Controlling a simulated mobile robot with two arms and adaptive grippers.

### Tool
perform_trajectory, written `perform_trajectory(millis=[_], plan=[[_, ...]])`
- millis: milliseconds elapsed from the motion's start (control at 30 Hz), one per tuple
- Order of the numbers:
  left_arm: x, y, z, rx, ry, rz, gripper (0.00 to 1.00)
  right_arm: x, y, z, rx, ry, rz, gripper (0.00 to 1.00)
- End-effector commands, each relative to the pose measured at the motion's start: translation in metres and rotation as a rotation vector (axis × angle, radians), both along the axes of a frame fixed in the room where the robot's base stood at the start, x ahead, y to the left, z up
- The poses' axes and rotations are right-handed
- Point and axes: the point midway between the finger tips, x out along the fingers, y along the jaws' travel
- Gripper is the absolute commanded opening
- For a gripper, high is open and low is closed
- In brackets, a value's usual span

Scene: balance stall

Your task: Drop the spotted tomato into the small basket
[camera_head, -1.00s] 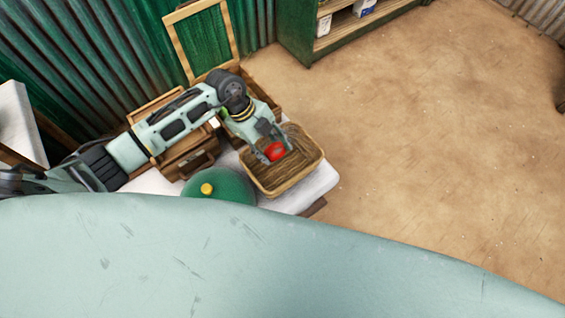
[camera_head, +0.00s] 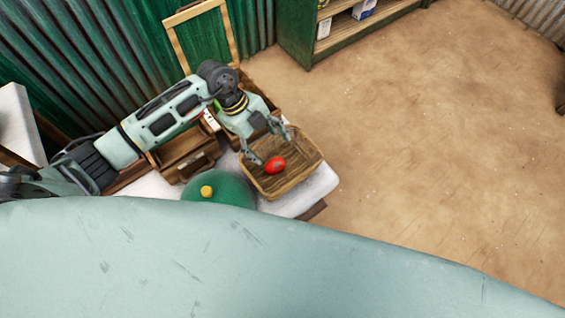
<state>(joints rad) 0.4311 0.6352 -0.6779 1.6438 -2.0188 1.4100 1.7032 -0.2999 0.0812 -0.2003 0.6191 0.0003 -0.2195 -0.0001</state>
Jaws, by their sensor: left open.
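The red tomato (camera_head: 275,165) lies in the small basket (camera_head: 305,172), near its left side. Spots on it are too small to make out clearly. The basket is a shallow brown woven one on the white table (camera_head: 319,188). My left gripper (camera_head: 271,148) is open over the basket's back left part, its two fingers spread just behind and above the tomato. The fingers look apart from the tomato. My right gripper is not in view.
A green round thing with a yellow knob (camera_head: 207,190) stands left of the basket. A brown wooden case (camera_head: 185,160) lies behind it under my left arm. A green shelf (camera_head: 300,40) stands at the back. The floor to the right is clear.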

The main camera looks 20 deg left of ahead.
Motion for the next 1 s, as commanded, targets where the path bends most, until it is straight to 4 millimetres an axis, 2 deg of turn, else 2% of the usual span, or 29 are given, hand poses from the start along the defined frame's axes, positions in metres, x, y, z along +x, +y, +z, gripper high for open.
perform_trajectory(millis=[200, 400, 600, 1000], plan=[[0.003, 0.021, 0.045, 0.003, -0.006, 0.001, 0.66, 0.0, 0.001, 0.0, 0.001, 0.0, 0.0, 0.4], [0.003, 0.033, 0.071, 0.002, -0.003, 0.001, 0.66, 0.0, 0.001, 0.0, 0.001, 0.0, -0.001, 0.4], [0.003, 0.036, 0.081, 0.0, -0.001, 0.0, 0.66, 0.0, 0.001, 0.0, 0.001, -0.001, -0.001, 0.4], [0.003, 0.036, 0.08, 0.001, -0.001, 0.001, 0.66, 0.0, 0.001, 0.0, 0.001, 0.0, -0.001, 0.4]])
